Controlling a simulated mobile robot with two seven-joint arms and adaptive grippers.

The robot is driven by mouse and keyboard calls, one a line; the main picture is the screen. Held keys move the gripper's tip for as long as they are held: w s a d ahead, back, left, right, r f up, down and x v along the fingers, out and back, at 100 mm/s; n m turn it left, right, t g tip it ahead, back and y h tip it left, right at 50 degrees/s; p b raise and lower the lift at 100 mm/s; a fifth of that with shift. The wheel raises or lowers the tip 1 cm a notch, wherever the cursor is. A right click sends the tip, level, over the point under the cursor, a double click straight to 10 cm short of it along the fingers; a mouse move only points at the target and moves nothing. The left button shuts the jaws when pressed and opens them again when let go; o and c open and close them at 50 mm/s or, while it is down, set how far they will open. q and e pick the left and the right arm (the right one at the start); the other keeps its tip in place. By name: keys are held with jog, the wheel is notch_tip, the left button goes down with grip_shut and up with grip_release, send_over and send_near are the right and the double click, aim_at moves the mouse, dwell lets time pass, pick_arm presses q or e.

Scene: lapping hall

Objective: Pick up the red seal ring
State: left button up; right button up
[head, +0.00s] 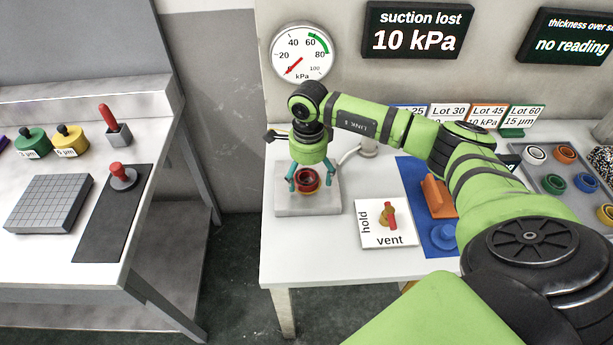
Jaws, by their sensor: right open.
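The red seal ring (307,187) sits on a grey block (290,207) on the white bench, with a dark centre. My right gripper (308,186) points down over it from above. Its teal fingers are spread, one on each side of the ring. I cannot tell whether the fingertips touch the ring. Part of the ring is hidden by the fingers. My left gripper is not in view.
A hold/vent valve plate (370,235) lies right of the block. Beyond it is a blue mat (412,175) with orange and blue tools. A tray (539,178) of coloured rings stands far right. A display (415,32) reads "suction lost 10 kPa". Another bench (20,262) stands left across a gap.

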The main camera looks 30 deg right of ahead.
jog(key=c, duration=1.2)
jog(key=shift+c, duration=0.3)
jog(key=shift+r, duration=0.15)
